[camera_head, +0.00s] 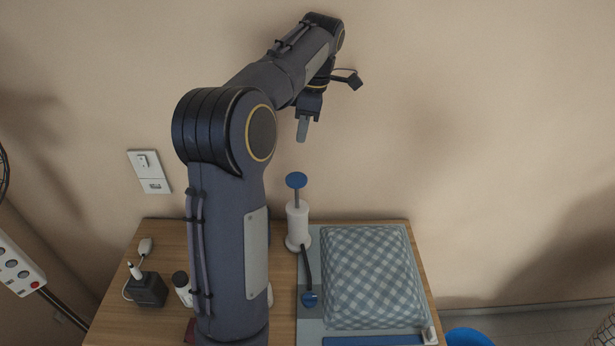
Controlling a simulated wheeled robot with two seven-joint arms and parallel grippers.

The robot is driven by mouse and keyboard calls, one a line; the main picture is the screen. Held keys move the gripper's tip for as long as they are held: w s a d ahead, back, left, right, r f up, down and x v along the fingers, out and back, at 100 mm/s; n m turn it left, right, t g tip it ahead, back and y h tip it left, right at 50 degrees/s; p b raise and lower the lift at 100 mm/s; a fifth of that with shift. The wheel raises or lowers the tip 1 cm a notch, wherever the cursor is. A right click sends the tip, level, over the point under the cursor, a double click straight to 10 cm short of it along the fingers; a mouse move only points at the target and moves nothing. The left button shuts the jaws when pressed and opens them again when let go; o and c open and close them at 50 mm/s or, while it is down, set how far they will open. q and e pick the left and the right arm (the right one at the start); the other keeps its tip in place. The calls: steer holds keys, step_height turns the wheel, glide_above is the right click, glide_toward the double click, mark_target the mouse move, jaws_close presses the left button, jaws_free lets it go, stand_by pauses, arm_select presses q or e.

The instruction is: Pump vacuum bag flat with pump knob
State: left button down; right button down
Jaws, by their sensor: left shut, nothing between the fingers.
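The vacuum bag (372,275) is a puffy, blue-and-white checked bundle lying on the right side of a wooden table. The white pump (297,226) stands upright just left of the bag's far corner. Its blue pump knob (296,180) sits raised on a thin rod above the body. A dark hose (307,268) runs from the pump to a blue round cap (309,299) by the bag's left edge. My left gripper (302,130) is shut and empty, pointing down above the knob and clear of it. My right gripper is not in view.
My left arm hides part of the wooden table (160,238). A blue bin (468,338) is at the lower right. The wall rises behind the table.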

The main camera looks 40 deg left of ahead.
arm_select(q)
steer(key=r, duration=0.1)
steer(key=d+r, duration=0.1)
steer(key=r+y, duration=0.1)
steer(key=shift+w+d+r+g, duration=0.2)
steer(key=shift+w+d+g, duration=0.1)
steer(key=shift+g, duration=0.1)
steer(key=shift+f, duration=0.1)
glide_toward(294, 178)
steer(key=x, duration=0.5)
steer(key=shift+s+a, duration=0.15)
steer(key=shift+a, duration=0.1)
steer(key=shift+f, duration=0.75)
